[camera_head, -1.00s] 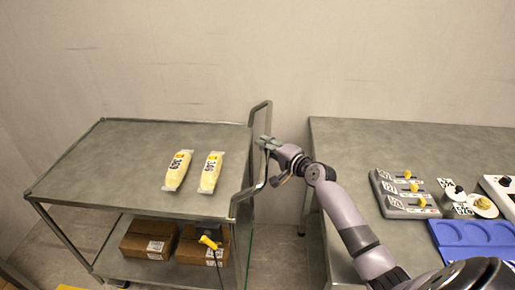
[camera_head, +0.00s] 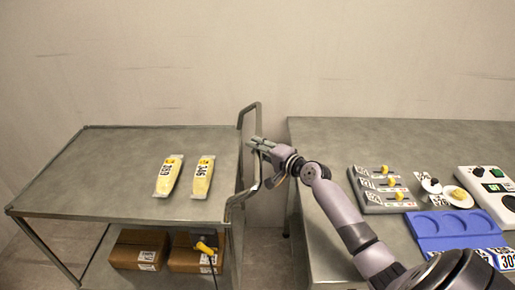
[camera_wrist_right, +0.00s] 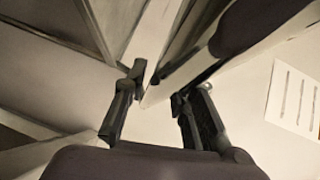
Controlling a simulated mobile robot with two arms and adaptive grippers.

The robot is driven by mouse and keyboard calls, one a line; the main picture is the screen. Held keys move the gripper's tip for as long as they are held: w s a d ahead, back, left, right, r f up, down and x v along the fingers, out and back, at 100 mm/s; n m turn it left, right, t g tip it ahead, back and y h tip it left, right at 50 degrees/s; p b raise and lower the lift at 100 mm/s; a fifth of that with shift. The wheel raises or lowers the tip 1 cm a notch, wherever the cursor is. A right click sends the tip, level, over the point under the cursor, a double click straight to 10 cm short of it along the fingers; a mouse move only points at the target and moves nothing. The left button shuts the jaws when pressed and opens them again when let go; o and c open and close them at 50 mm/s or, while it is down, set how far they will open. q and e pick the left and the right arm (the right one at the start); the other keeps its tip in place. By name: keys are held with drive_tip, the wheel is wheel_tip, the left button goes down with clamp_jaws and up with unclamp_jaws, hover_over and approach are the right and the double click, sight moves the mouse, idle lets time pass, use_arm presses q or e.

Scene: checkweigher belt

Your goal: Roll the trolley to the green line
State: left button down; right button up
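The grey metal trolley (camera_head: 110,160) stands at the left in the head view. Its raised handle (camera_head: 257,118) is on its right end. My right gripper (camera_head: 259,144) is at the handle, with its fingers on either side of the bar. In the right wrist view my right gripper (camera_wrist_right: 160,88) has its fingertips apart with a pale bar between them, and it looks shut on the handle. Two yellow packs, the left pack (camera_head: 168,176) and the right pack (camera_head: 203,177), lie on the trolley's top. My left gripper and the green line are not in view.
The lower shelf holds two brown boxes (camera_head: 138,250) and a dark device with a yellow part (camera_head: 206,248). A grey table (camera_head: 330,140) stands close at the right, with a switch panel (camera_head: 381,190) and a blue tray (camera_head: 440,222). A narrow gap separates trolley and table.

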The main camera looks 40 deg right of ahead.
drive_tip(key=shift+o, duration=1.4)
drive_tip(key=shift+d, duration=0.1)
drive_tip(key=v, duration=1.2)
